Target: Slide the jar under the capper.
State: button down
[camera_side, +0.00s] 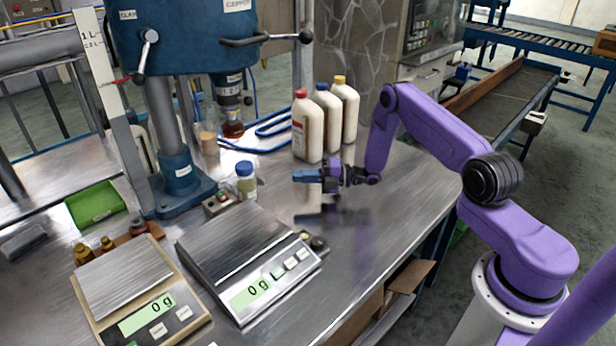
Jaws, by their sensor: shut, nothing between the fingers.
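The jar (246,184) is a small clear jar with pale contents and a blue lid. It stands upright on the steel bench. The capper (185,40) is a large blue machine on a column with side handles. My gripper (297,176) is shut and empty. It hangs above the bench to the right of the jar, fingers pointing left at it, with a visible gap between them.
Three white bottles (308,130) with red, blue and yellow caps stand behind my gripper. Two scales (250,265) reading 0 g sit in front. A small switch box (217,204) is beside the jar. A green tray (95,207) lies left.

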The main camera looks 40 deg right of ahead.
jog(key=shift+s+d, duration=0.45)
jog(key=shift+d, duration=0.05)
jog(key=shift+s+a, duration=0.1)
jog(key=shift+a+f+t, duration=0.1)
jog(key=shift+a+t, duration=0.15)
jog(key=shift+t, duration=0.05)
jog(key=s+a+m+t+h, duration=0.1)
jog(key=s+a, duration=0.1)
jog(key=s+a+f+m+t+h, duration=0.1)
jog(key=s+a+h, duration=0.1)
jog(key=s+a+f+m+t+h, duration=0.1)
jog(key=s+a+m, duration=0.1)
jog(key=a, duration=0.1)
jog(key=shift+h, duration=0.4)
jog(key=shift+s+a+h, duration=0.3)
jog(key=shift+s, duration=0.2)
send_near(254, 189)
jog(key=a, duration=0.2)
jog(key=w+a, duration=0.1)
jog(key=a, duration=0.1)
jog(key=w, duration=0.3)
jog(key=shift+w+d, duration=0.15)
jog(key=shift+d, duration=0.15)
jog(key=shift+w+d, duration=0.25)
jog(key=shift+w, duration=0.5)
